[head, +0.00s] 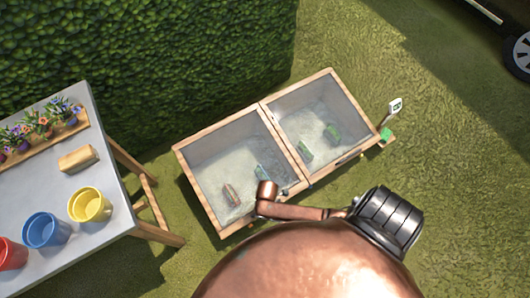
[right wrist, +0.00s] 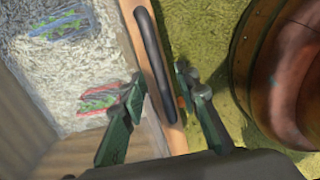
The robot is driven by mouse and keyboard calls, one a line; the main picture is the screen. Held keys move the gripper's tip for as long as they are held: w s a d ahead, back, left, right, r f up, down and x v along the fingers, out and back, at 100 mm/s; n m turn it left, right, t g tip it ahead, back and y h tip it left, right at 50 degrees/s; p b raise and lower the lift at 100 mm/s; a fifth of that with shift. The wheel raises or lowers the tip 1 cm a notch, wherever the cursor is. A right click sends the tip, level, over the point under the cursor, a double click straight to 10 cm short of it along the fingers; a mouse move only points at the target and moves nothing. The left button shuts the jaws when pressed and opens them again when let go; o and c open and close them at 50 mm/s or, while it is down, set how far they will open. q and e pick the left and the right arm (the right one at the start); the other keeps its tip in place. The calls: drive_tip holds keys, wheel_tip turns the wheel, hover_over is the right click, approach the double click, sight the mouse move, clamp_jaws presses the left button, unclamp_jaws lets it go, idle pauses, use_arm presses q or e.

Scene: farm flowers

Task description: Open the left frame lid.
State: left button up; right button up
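The left frame lid (head: 190,172) is a wood-rimmed clear panel on the left half of a wooden box. It appears to lie shut, and packets show through it. A dark bar handle (right wrist: 152,55) runs along its wooden rim in the right wrist view. My right gripper (right wrist: 160,77) has its two dark green fingers apart, one on each side of the bar. I cannot tell whether either finger touches it. My left gripper is not in view.
The right frame lid (head: 333,72) adjoins on the right, also lying flat. A table (head: 105,125) with flowers and yellow, blue and red pots stands left. A hedge (head: 200,50) rises behind. A small sign (head: 395,105) stands right of the box.

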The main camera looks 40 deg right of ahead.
clamp_jaws()
idle(0.4)
